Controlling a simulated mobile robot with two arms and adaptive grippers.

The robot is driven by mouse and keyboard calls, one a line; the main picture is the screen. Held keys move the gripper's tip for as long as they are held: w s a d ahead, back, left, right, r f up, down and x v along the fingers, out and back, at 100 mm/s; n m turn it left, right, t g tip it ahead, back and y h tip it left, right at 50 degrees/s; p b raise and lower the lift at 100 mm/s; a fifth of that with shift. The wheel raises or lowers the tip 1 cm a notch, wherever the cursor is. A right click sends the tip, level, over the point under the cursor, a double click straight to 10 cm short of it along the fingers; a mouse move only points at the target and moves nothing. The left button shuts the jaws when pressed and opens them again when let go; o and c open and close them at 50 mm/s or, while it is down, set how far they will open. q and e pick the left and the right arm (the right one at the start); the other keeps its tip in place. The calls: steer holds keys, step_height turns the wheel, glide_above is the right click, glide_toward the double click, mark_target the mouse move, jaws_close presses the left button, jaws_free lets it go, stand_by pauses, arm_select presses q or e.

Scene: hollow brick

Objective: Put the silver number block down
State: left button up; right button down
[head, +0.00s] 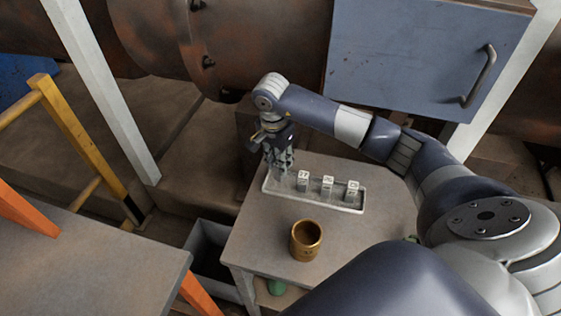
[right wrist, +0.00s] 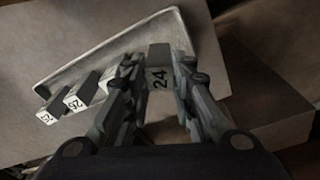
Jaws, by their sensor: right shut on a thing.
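My right gripper (head: 281,165) reaches down over the left end of a pale grey tray (head: 315,205) on a small table. It is shut on a silver block (right wrist: 159,79), marked 24 in the right wrist view. That block is mostly hidden in the head view. It is at the tray's end, and I cannot tell whether its base touches the tray. Three similar blocks stand in a row in the tray: one near the gripper (head: 303,182), a middle one (head: 328,184) and a right one (head: 353,190). My left gripper is not in view.
A golden-brown cup (head: 305,243) stands on the table (head: 262,232) in front of the tray. A blue-grey cabinet (head: 410,50) with a handle is behind. A grey bin (head: 208,247) sits on the floor left of the table. The tabletop around the cup is clear.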

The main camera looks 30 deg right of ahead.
mark_target(276, 165)
step_height(276, 165, down, 2)
steer(key=shift+f+p, duration=0.15)
steer(key=shift+p, duration=0.15)
steer(key=shift+f+b, duration=0.3)
steer(key=c, duration=1.4)
jaws_free()
steer(key=shift+o, duration=0.2)
steer(key=shift+r, duration=0.1)
steer(key=shift+r+p, duration=0.25)
steer(key=shift+p, duration=0.15)
steer(key=r+b, duration=0.1)
steer(key=r, duration=0.2)
steer(key=r+b, duration=0.1)
steer(key=r, duration=0.3)
steer(key=a+r+b, duration=0.1)
steer(key=r+b, duration=0.1)
steer(key=r, duration=0.1)
steer(key=shift+a+r, duration=0.1)
steer(key=shift+r, duration=0.1)
steer(key=shift+s+r, duration=0.1)
steer(key=shift+r, duration=0.55)
